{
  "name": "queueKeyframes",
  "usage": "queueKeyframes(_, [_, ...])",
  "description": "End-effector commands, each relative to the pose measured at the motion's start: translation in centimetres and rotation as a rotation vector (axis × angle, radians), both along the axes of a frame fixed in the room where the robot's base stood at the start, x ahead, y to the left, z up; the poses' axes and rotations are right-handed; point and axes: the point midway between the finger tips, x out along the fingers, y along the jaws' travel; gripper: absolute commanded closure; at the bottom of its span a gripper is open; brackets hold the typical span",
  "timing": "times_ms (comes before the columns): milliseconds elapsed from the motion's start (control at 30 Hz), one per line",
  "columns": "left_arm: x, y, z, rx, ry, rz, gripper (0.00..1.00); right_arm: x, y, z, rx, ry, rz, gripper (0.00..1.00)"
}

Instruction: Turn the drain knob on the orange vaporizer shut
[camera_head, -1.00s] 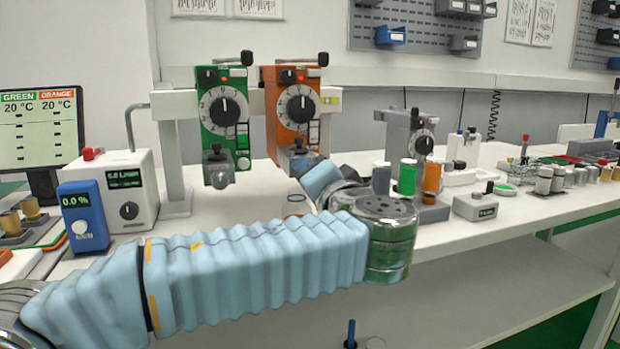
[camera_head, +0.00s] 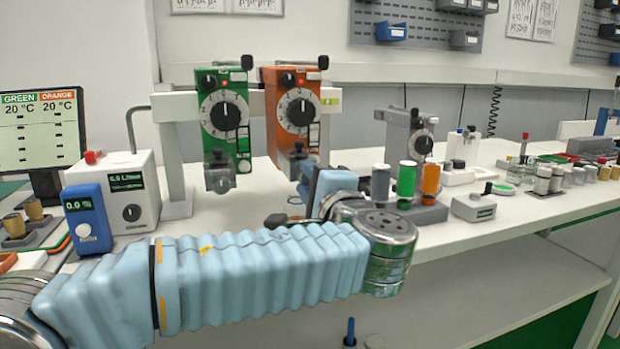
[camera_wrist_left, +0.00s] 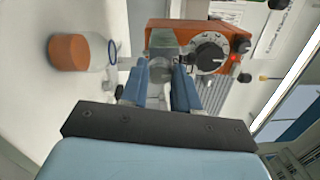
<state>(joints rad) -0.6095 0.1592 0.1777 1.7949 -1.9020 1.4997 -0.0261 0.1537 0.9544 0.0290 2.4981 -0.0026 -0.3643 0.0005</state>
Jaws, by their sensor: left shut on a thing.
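The orange vaporizer (camera_head: 287,131) hangs on the white rail beside the green vaporizer (camera_head: 212,127). It has a black and white dial and a grey block (camera_head: 297,160) low on its front. My left gripper (camera_head: 306,181) is at the lower front of the orange vaporizer, partly hidden by my wrist. In the left wrist view the orange vaporizer (camera_wrist_left: 226,35) lies sideways. My two blue fingers (camera_wrist_left: 160,84) are closed about a small grey part, the drain knob (camera_wrist_left: 160,74), under the grey block. The knob's angle cannot be made out. My right gripper is not in view.
A bottle with an orange cap (camera_wrist_left: 69,52) stands close to the fingers in the left wrist view. A rack with grey, green and orange cylinders (camera_head: 420,212) is right of my wrist. A white monitor box (camera_head: 131,190) and blue meter (camera_head: 86,222) stand left.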

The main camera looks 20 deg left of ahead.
Motion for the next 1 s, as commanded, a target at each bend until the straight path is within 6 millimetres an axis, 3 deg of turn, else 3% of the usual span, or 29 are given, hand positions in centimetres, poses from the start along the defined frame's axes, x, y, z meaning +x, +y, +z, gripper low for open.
queueKeyframes(567, [0.02, -0.09, -0.17, 0.029, 0.022, -0.001, 1.0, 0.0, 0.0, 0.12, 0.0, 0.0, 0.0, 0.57])
queueKeyframes(600, [0.02, -0.09, -0.17, 0.029, 0.022, -0.001, 0.67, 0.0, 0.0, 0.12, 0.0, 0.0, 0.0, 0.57])
queueKeyframes(733, [0.01, -0.08, -0.13, 0.028, 0.021, 0.0, 0.47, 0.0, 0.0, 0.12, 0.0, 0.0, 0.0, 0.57])
queueKeyframes(1000, [0.0, -0.04, -0.06, 0.027, 0.019, 0.0, 0.44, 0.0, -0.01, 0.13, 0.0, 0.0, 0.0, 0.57])
